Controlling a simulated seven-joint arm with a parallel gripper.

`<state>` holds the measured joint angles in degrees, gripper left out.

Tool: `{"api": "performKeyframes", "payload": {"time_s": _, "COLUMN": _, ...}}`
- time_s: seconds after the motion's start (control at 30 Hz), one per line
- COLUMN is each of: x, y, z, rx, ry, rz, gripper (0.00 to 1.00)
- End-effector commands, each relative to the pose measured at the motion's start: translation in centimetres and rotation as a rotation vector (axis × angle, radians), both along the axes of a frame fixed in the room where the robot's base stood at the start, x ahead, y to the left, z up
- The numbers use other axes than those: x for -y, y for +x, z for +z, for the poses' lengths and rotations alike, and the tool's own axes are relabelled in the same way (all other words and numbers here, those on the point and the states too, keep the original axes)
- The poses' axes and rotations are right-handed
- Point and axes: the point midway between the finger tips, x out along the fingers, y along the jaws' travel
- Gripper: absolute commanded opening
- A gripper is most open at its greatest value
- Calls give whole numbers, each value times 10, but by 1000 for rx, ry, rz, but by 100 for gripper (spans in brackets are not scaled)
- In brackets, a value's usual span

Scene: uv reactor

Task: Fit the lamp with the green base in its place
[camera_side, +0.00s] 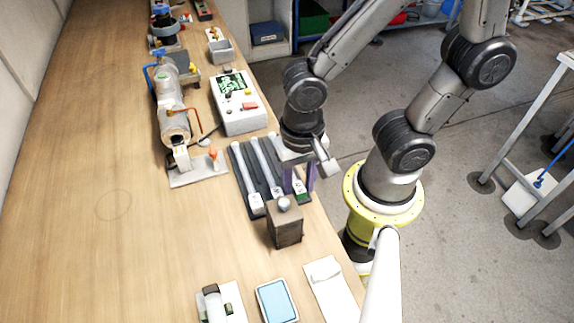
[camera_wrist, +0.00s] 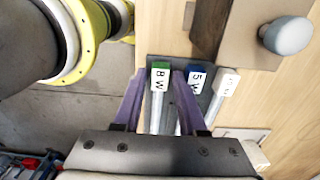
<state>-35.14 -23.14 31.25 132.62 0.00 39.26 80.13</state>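The lamp with the green base (camera_wrist: 161,66) is a clear tube with an "8 W" label, lying on a dark rack (camera_side: 242,169). Its green end (camera_side: 300,185) shows at the rack's right side in the side view. My gripper (camera_wrist: 158,75) has two purple fingers, one on each side of this lamp near its base; they look apart from it. In the side view my gripper (camera_side: 299,180) is low over the rack's near right end. A metal cylinder (camera_side: 172,115) with a blue pipe and an orange-red pipe, likely the reactor, stands behind on the left.
A blue-based "5 W" lamp (camera_wrist: 196,78) and a white-based lamp (camera_wrist: 228,82) lie close beside. A brown block with a grey knob (camera_side: 285,226) stands just in front of the rack. A white control box (camera_side: 238,103) is behind. The bench's left side is clear.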

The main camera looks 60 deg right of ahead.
Motion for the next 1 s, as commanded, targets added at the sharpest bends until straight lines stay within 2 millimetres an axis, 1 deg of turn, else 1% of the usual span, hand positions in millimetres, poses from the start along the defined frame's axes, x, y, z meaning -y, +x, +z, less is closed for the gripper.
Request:
{"api": "performKeyframes", "payload": {"time_s": 0.03, "x": 0, "y": 0, "z": 0, "rx": 0, "ry": 0, "rz": 0, "gripper": 30}}
{"api": "performKeyframes", "payload": {"time_s": 0.2, "x": 0, "y": 0, "z": 0, "rx": 0, "ry": 0, "rz": 0, "gripper": 0}}
{"api": "performKeyframes", "payload": {"time_s": 0.47, "x": 0, "y": 0, "z": 2, "rx": 1, "ry": 1, "rz": 0, "gripper": 0}}
{"api": "performKeyframes", "payload": {"time_s": 1.0, "x": -1, "y": 1, "z": 31, "rx": 3, "ry": 1, "rz": 0, "gripper": 0}}
